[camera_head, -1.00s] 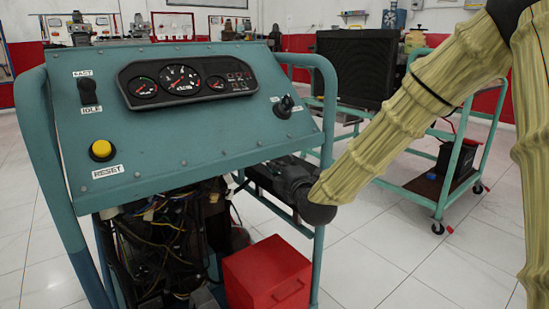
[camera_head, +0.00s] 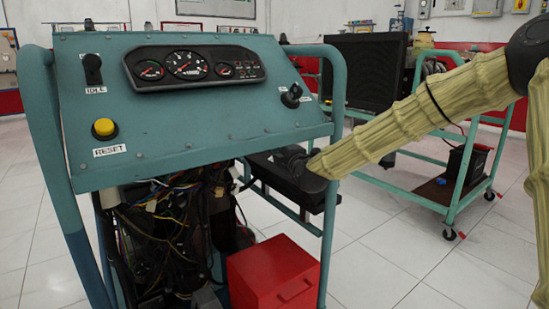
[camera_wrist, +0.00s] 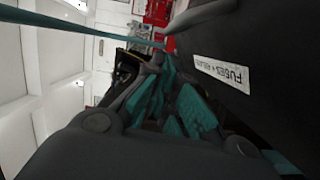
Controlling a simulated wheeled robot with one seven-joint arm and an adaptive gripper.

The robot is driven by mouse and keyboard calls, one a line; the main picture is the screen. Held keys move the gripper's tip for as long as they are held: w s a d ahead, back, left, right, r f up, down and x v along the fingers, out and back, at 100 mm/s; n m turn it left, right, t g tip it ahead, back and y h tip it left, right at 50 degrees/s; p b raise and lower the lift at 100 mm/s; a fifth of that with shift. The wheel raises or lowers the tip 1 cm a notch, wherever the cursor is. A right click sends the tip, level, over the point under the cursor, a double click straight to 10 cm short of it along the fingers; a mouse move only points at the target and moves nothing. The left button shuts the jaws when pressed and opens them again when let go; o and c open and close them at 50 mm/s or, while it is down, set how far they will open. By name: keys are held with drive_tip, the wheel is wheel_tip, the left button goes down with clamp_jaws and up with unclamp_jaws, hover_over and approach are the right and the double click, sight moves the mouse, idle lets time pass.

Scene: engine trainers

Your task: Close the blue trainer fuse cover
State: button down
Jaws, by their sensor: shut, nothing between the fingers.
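The blue trainer (camera_head: 200,130) is a teal frame with a sloped panel of gauges and switches. A dark, flat box-like part (camera_head: 318,196) sticks out at its right side, behind the right post. In the wrist view a dark surface (camera_wrist: 262,45) with a white "FUSES + RELAYS" label (camera_wrist: 222,72) lies close beside my gripper (camera_wrist: 180,100). I cannot tell whether it is the cover or the box, or whether they touch. My gripper is shut and empty; in the head view (camera_head: 283,160) it is small and dark above the flat part.
A red box (camera_head: 272,275) sits low in the trainer beside exposed wiring (camera_head: 165,235). The trainer's right post (camera_head: 331,150) stands close to my gripper. A second teal cart (camera_head: 455,185) with a radiator (camera_head: 362,75) stands behind. Floor between them is clear.

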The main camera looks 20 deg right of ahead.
drive_tip(key=shift+w+d+b, duration=0.3)
drive_tip(key=shift+d, duration=0.35)
drive_tip(key=shift+d+r+p, duration=0.1)
drive_tip(key=shift+d+p, duration=0.05)
drive_tip(key=shift+p, duration=0.35)
drive_tip(key=shift+w+d+p, duration=0.2)
drive_tip(key=shift+d+p, duration=0.2)
drive_tip(key=shift+p, duration=0.8)
drive_tip(key=shift+d+p, duration=0.35)
drive_tip(key=shift+p, duration=0.05)
drive_tip(key=shift+f, duration=0.2)
drive_tip(key=shift+a+f+b, duration=0.25)
drive_tip(key=shift+b, duration=0.65)
